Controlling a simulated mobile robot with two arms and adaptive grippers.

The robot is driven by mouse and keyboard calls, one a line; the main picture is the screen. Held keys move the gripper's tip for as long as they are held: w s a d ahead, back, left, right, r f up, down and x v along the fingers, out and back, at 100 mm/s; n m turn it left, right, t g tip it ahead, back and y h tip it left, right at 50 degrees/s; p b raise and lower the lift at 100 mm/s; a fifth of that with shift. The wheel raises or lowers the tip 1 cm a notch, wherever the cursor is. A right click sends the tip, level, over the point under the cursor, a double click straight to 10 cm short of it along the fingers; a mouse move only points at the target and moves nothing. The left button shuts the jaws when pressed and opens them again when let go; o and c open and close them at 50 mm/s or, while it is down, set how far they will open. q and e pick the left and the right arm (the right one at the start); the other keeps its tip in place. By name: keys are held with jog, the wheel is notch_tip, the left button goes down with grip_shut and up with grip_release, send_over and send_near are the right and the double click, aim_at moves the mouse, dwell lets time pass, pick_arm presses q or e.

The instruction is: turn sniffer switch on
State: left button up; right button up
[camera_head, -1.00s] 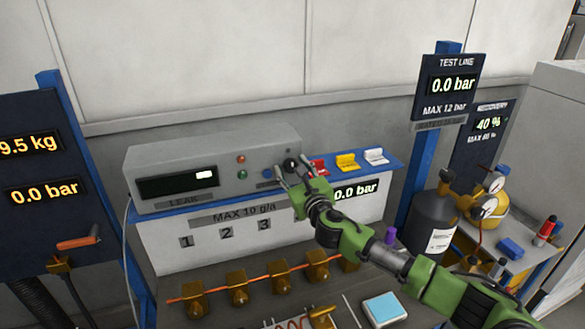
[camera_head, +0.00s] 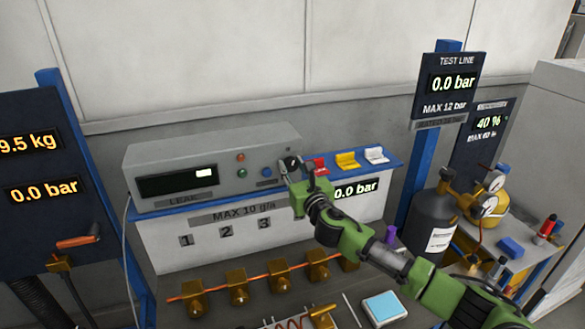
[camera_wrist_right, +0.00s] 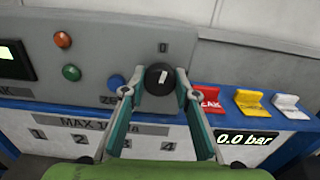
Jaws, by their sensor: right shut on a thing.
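The sniffer unit is a grey box (camera_head: 215,150) with a dark LEAK display (camera_head: 178,183) on the blue-edged shelf. Its black round switch knob (camera_wrist_right: 160,79) has a white mark that is close to upright, leaning slightly right. A "0" label is above the knob in the right wrist view. My right gripper (camera_head: 296,166) is at the knob, with its two fingers (camera_wrist_right: 160,98) closed on the knob's left and right sides. In the head view the fingers partly cover the knob. My left gripper is not in view.
Red (camera_head: 319,167), yellow (camera_head: 347,162) and white (camera_head: 376,156) tabs stand just right of the unit. Red and green lamps and a blue button (camera_wrist_right: 115,103) sit left of the knob. Brass fittings (camera_head: 279,278) on a copper line lie below. A black cylinder (camera_head: 431,230) stands at right.

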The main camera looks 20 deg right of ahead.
jog(key=m, duration=0.4)
jog(key=shift+m+b, duration=0.3)
jog(key=m, duration=0.3)
jog(key=shift+m+b, duration=0.3)
jog(key=m, duration=0.3)
jog(key=shift+f+m+b, duration=0.1)
jog(key=shift+m+b, duration=0.2)
jog(key=shift+d+m+b, duration=0.1)
jog(key=shift+m+b, duration=0.2)
jog(key=shift+m, duration=1.5)
jog(key=o, duration=1.1)
